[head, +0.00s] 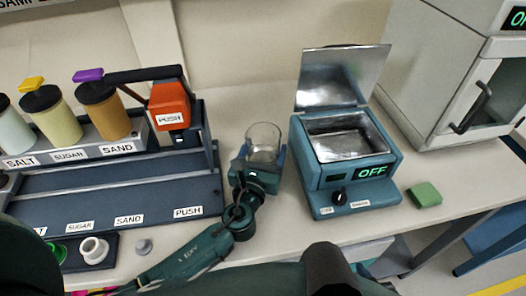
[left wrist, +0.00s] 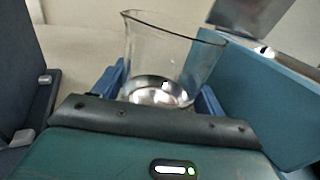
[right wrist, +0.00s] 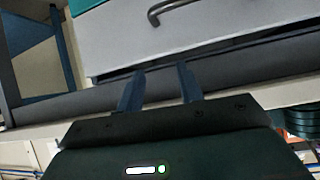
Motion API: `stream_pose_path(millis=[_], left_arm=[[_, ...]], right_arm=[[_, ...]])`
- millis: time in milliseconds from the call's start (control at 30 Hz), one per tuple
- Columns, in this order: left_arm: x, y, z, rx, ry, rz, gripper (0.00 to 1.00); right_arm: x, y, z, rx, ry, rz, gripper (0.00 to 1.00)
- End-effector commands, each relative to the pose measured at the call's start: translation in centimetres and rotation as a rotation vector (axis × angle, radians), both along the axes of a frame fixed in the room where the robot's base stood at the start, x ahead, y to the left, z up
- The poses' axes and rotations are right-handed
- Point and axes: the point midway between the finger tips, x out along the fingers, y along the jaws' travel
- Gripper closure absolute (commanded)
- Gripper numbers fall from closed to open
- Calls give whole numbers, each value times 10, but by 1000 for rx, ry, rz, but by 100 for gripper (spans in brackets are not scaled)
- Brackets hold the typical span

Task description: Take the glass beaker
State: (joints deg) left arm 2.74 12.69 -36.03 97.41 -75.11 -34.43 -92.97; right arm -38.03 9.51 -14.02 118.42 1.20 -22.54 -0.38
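The clear glass beaker (head: 263,141) stands upright on the bench between the dispenser rack and the blue heating unit. In the left wrist view the beaker (left wrist: 165,60) fills the space between the fingers, and its round base looks shiny. My left gripper (head: 260,160) has one blue finger on each side of the beaker, very close to the glass. Whether the fingers press on it I cannot tell. My right gripper (right wrist: 160,88) is empty, its fingers apart, in front of a grey drawer front with a handle. It does not show clearly in the head view.
The blue heating unit (head: 355,172) has its lid up and reads OFF. A green block (head: 425,195) lies right of it. The dispenser rack (head: 120,190) with salt, sugar and sand jars is close on the left. A white oven (head: 440,90) stands at the back right.

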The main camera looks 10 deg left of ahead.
Motion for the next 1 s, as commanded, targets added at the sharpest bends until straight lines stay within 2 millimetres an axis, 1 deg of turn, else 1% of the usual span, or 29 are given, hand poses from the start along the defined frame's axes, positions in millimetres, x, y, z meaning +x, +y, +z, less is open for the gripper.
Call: stream_pose_path(millis=[33,300,333,567,733,867,1000], left_arm=[[0,0,0,0,0,0,36],[0,0,0,0,0,0,58],[0,0,1,0,-2,0,59],[0,0,1,0,-2,0,60],[0,0,5,-1,-2,0,60],[0,0,13,-1,-3,0,60],[0,0,25,-1,-4,0,60]], right_arm=[[0,0,0,0,0,0,64],[0,0,0,0,0,0,64],[0,0,0,0,0,0,64],[-1,0,0,0,2,0,64],[-2,0,1,0,4,-1,64],[-3,0,4,0,7,-1,64],[-3,-2,5,-4,15,-4,64]])
